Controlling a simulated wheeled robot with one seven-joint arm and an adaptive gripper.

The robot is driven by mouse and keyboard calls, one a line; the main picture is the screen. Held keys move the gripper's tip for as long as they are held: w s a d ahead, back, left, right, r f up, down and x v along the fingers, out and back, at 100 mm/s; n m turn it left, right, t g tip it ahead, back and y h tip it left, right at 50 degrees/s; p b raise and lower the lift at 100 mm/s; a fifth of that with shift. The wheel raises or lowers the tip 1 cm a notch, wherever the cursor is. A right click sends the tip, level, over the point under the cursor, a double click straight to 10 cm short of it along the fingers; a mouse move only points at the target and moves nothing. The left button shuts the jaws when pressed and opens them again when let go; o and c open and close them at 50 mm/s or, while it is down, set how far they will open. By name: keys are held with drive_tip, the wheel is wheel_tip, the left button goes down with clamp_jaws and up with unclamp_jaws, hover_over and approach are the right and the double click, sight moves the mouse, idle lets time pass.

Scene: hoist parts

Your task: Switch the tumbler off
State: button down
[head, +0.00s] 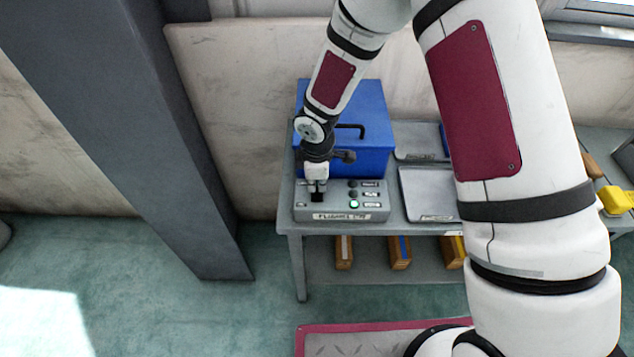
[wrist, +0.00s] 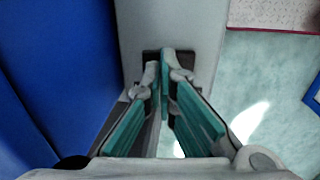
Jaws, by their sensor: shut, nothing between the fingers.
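The grey control box (head: 370,205) sits on the left end of the grey table, with a label strip on its front and a column of small lamps at its right, the lowest one lit green. My gripper (head: 317,197) points down over the left part of the box, where the tumbler would be; the fingers hide it in the head view. In the wrist view my gripper (wrist: 164,62) is shut, its teal-padded fingers meeting at the tips over a dark plate (wrist: 150,56) on the box. The tumbler's lever cannot be made out, nor whether the fingertips touch it.
A blue case (head: 372,125) with a black handle stands right behind the box. Grey trays (head: 425,190) lie to the right on the table (head: 297,232). Several brown boxes (head: 400,252) are on the lower shelf. A dark column (head: 150,130) rises at the left.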

drive_tip(key=shift+w+f, duration=0.1)
drive_tip(key=shift+w+f+g+b, duration=0.3)
drive_tip(key=shift+f+b, duration=0.1)
drive_tip(key=shift+b, duration=0.65)
drive_tip(key=shift+s+r, duration=0.15)
drive_tip(key=shift+s, duration=0.1)
drive_tip(key=shift+s+r+p, duration=0.1)
drive_tip(key=shift+s+p, duration=0.55)
drive_tip(key=shift+s, duration=0.25)
drive_tip(key=shift+r, duration=0.1)
